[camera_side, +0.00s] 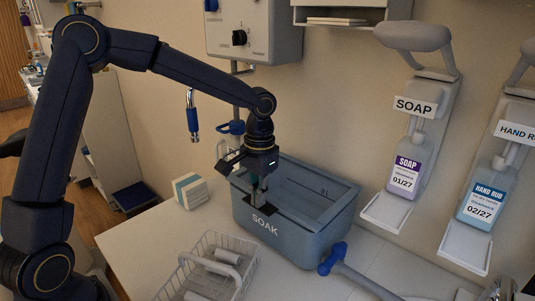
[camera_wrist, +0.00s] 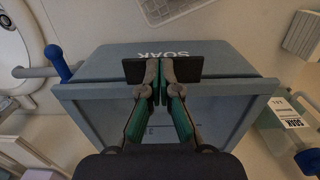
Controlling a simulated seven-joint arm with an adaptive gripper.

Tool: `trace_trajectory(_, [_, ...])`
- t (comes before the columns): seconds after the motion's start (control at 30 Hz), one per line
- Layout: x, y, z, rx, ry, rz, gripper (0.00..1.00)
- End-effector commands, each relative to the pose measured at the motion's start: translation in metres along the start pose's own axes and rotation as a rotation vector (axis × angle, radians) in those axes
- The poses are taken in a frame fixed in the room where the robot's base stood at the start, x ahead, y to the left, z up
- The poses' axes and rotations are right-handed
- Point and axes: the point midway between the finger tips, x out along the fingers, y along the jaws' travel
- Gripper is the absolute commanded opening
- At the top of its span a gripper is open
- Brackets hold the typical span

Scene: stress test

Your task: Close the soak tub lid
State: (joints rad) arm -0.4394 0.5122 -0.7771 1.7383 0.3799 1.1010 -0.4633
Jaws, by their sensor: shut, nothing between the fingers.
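The blue-grey soak tub (camera_side: 318,242) stands on the white counter, its "SOAK" label on the front wall. Its top looks open, with inner walls and level marks showing. I cannot make out a separate lid clearly. My gripper (camera_side: 259,197) points down at the tub's front left part, close to the front rim above the label. In the wrist view the tub (camera_wrist: 95,65) lies beneath my gripper (camera_wrist: 162,70). The fingers are together and empty, with dark fingertip pads over the front edge by the label. Whether they touch the rim cannot be told.
A small white and teal box (camera_side: 190,190) sits left of the tub. A white wire basket (camera_side: 210,268) stands in front. A blue-headed handle (camera_side: 335,258) lies close to the tub's right front corner. Soap (camera_side: 405,170) and hand rub (camera_side: 484,196) dispensers hang at right.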

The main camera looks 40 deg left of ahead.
Motion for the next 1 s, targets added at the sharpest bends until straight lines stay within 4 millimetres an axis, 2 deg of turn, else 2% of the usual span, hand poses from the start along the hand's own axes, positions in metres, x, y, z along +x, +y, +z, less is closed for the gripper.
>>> trace_trajectory(0.17, [0.016, 0.0, 0.002, 0.0, -0.003, -0.001, 0.0])
trace_trajectory(0.43, [0.018, -0.001, 0.002, -0.001, -0.007, 0.0, 0.0])
trace_trajectory(0.57, [0.011, -0.001, 0.002, -0.002, -0.006, 0.0, 0.0])
trace_trajectory(0.67, [-0.005, -0.001, 0.002, -0.003, 0.001, -0.002, 0.0])
trace_trajectory(1.0, [-0.088, 0.0, 0.005, -0.002, 0.009, -0.001, 0.0])
